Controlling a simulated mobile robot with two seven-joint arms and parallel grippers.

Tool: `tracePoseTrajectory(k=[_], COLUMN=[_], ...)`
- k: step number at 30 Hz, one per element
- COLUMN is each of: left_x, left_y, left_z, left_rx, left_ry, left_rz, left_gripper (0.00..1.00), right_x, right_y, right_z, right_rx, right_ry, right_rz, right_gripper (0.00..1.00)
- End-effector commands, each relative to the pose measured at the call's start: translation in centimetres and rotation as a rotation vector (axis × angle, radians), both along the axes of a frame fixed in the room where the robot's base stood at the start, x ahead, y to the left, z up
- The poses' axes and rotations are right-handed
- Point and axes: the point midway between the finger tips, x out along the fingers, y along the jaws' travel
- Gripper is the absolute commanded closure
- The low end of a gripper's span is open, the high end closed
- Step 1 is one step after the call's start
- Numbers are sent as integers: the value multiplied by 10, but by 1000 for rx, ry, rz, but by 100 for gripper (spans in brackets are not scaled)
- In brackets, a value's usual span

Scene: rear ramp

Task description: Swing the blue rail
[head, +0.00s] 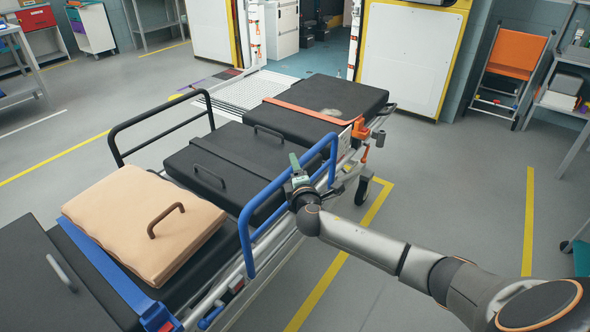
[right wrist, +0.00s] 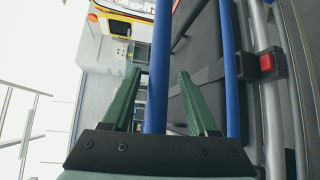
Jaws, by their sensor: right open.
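The blue rail (head: 266,194) stands raised along the right side of the black stretcher (head: 240,160). My right gripper (head: 294,162) is at the upper part of this rail, reaching in from the right. In the right wrist view, its two green fingers (right wrist: 160,74) stand apart. One blue bar of the rail (right wrist: 161,50) runs between them, with visible gaps to the fingers. A second blue bar (right wrist: 229,70) lies to the right, outside the fingers. My left gripper is not in view.
A beige cushion (head: 140,225) with a handle lies on the stretcher. A black rail (head: 160,122) stands on its far side. A ramp (head: 240,93) lies beyond its far end. An orange folding chair (head: 515,55) stands at the back right. The floor right of the stretcher is mostly clear.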

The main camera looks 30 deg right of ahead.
Motion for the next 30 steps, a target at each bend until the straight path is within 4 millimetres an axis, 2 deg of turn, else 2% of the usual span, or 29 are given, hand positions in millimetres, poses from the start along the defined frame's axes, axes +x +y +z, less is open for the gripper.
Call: tracePoseTrajectory(k=[12, 27, 30], left_x=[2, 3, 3], left_y=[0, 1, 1], left_z=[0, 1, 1], left_rx=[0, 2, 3], left_ry=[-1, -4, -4], left_rz=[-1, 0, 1], left_gripper=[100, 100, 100], right_x=[6, 5, 5], right_y=[-2, -3, -3], right_z=[-1, -1, -1], right_rx=[1, 0, 0], right_ry=[0, 0, 0], right_rz=[0, 0, 0], right_gripper=[42, 98, 100])
